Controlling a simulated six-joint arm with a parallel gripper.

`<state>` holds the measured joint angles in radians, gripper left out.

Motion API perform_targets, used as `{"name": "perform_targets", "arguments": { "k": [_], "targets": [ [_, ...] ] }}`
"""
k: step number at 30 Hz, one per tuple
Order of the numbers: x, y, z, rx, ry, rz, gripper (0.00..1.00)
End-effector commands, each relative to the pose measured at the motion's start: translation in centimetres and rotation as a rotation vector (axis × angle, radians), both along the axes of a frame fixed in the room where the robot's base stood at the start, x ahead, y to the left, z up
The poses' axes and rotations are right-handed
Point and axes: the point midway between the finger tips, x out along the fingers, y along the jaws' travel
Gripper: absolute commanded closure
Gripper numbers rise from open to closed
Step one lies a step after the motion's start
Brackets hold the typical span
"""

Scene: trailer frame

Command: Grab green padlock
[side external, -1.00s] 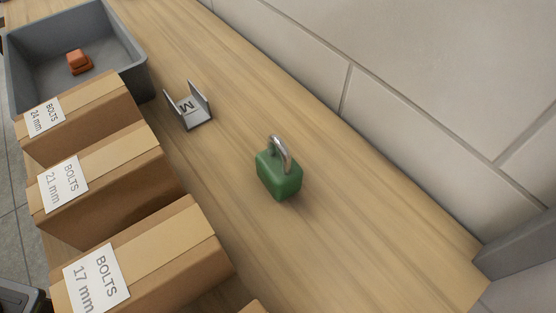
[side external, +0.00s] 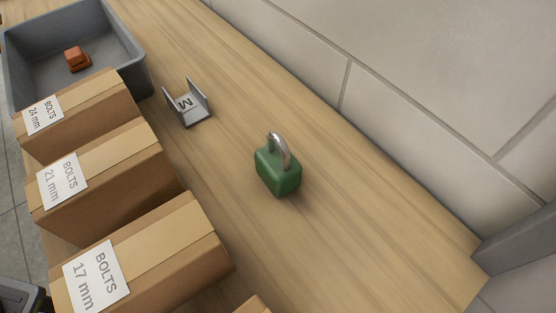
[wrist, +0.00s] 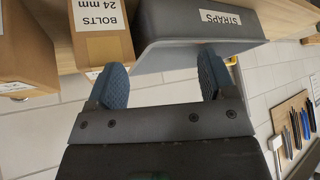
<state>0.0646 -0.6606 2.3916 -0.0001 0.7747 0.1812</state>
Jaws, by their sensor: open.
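The green padlock (side external: 277,170) stands on the wooden worktop in the side external view, with its silver shackle on top. It is apart from the other things there. It does not show in the wrist view. My gripper (wrist: 163,80) shows in the wrist view with its two blue-grey pads wide apart and nothing between them. It is in front of the grey bin (wrist: 200,30) labelled STRAPS, beside the 24 mm bolts box (wrist: 103,45). My gripper is not seen near the padlock in the side external view.
Cardboard bolts boxes, such as the 21 mm one (side external: 110,180), line the worktop's left side. A grey bin with an orange object (side external: 77,58) is at upper left. A tiled wall (side external: 420,80) runs behind.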

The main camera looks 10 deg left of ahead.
Motion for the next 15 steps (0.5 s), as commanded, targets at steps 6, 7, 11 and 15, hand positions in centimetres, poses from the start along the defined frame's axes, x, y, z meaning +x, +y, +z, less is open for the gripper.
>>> {"name": "perform_targets", "arguments": {
  "k": [6,7,11,15],
  "targets": [
    [7.5,-6.3,3.2,0.171,-0.075,-0.403,0.23],
    [8.6,-7.5,3.5,0.197,-0.091,-0.463,0.23],
    [12.9,-13.4,4.2,0.316,-0.167,-0.724,0.23],
    [16.1,-19.9,3.7,0.430,-0.252,-0.959,0.23]
  ]
}}
